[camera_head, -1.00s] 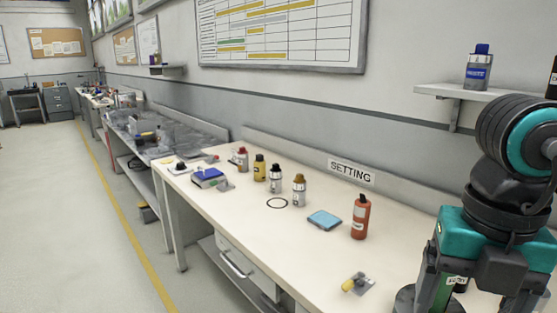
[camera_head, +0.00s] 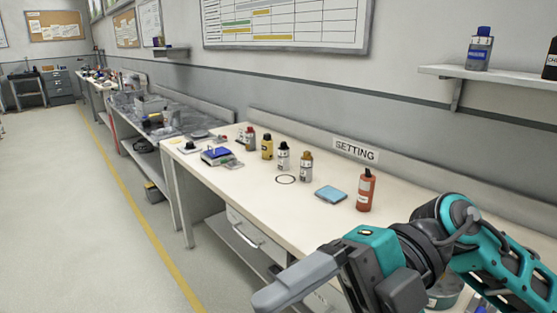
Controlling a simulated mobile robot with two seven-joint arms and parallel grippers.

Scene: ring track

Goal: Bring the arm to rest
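My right arm comes in from the right edge, teal and black, and crosses the lower right corner in front of the bench. Its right gripper (camera_head: 285,290) points left, over the bench's front edge. One grey finger shows clearly; the other is hidden or merges with it, so I cannot tell how wide it stands. I see nothing held at the visible fingertip. My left arm and gripper are not in view.
A wall shelf (camera_head: 490,75) carries a blue-capped bottle (camera_head: 480,50). The floor (camera_head: 70,210) at left is clear.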

